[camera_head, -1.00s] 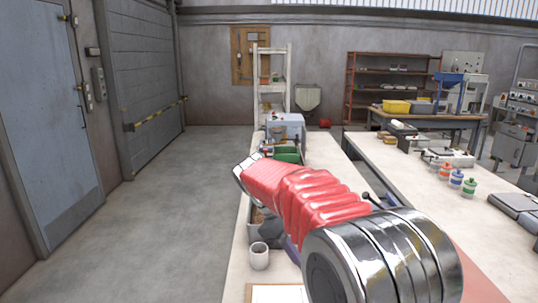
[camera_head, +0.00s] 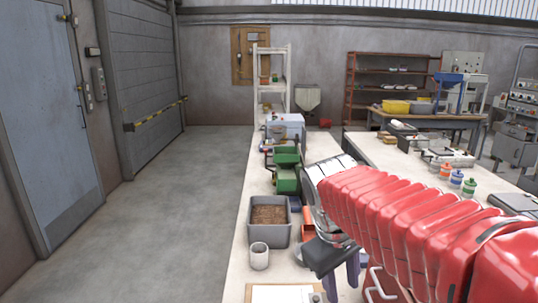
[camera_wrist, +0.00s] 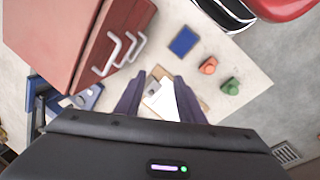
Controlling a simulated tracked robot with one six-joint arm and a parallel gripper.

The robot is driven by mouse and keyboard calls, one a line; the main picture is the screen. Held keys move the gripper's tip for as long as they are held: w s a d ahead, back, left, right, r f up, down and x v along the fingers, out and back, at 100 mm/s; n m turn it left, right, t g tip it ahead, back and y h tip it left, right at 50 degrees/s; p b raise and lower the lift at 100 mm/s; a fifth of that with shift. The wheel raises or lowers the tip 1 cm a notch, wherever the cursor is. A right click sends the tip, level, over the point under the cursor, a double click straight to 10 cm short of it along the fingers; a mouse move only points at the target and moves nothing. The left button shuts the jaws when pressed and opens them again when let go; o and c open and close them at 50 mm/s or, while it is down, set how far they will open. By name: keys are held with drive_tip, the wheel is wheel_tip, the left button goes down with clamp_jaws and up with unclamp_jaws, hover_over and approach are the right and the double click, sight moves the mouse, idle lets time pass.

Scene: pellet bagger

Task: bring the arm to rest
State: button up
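My gripper (camera_head: 342,280) hangs over the near bench at the end of my red-sleeved arm in the head view. Its two dark purple fingers point down. In the wrist view my gripper (camera_wrist: 160,78) has its fingers spread apart, with nothing held between them. A clipboard with white paper (camera_wrist: 164,97) shows below, between the fingers, with bench surface around it. My arm fills the lower right of the head view and hides part of both benches.
A red cabinet with handles (camera_wrist: 95,40) is close by at upper left in the wrist view. The floor left of the bench is clear.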

drive_tip(key=s+f+m+t+y, duration=0.1)
drive_tip(key=s+f+m+t, duration=0.1)
drive_tip(key=s, duration=0.4)
drive_tip(key=s+d+f+m+t+y, duration=0.1)
drive_tip(key=s+m+t, duration=0.1)
drive_tip(key=s, duration=0.4)
drive_tip(key=shift+s+f+m, duration=0.25)
drive_tip(key=shift+f+m, duration=0.1)
drive_tip(key=shift+m, duration=0.55)
